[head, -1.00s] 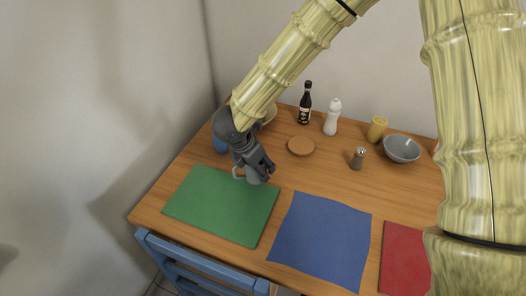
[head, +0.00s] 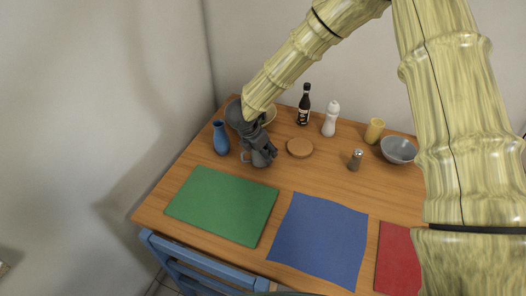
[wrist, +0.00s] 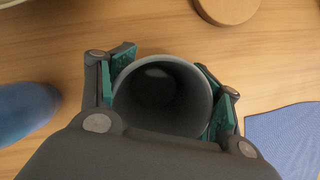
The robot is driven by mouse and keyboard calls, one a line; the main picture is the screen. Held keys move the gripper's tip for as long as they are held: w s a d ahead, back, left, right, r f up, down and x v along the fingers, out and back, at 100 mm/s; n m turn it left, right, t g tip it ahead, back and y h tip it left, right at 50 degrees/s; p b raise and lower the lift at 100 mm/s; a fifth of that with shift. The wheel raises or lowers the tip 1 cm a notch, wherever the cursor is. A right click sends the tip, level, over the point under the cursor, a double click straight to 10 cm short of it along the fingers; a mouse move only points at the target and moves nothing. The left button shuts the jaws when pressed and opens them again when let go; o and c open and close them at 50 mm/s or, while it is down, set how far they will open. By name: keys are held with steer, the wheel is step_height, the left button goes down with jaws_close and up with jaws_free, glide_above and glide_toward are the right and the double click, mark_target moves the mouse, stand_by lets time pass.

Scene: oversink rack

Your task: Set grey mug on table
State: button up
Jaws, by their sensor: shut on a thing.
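The grey mug (head: 263,162) is between the fingers of my gripper (head: 261,152), which is shut on it. In the head view the mug's handle points left, and my gripper hides much of the mug. In the wrist view the mug (wrist: 162,118) is seen from above with its open, empty inside between the two teal finger pads. The mug is upright above or on the wooden table (head: 300,178), behind the green placemat (head: 222,205). I cannot tell if its base touches the wood.
A blue vase (head: 221,139) stands left of the mug. A round cork trivet (head: 300,148) lies to its right. A dark bottle (head: 304,105), white bottle (head: 331,118), shaker (head: 355,160), yellow cup (head: 374,131) and grey bowl (head: 398,150) stand farther right. A blue cloth (head: 318,240) lies in front.

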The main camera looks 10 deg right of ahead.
steer(key=shift+f, duration=0.35)
steer(key=shift+f, duration=0.15)
steer(key=o, duration=1.3)
steer(key=b+v, duration=0.1)
steer(key=v, duration=1.1)
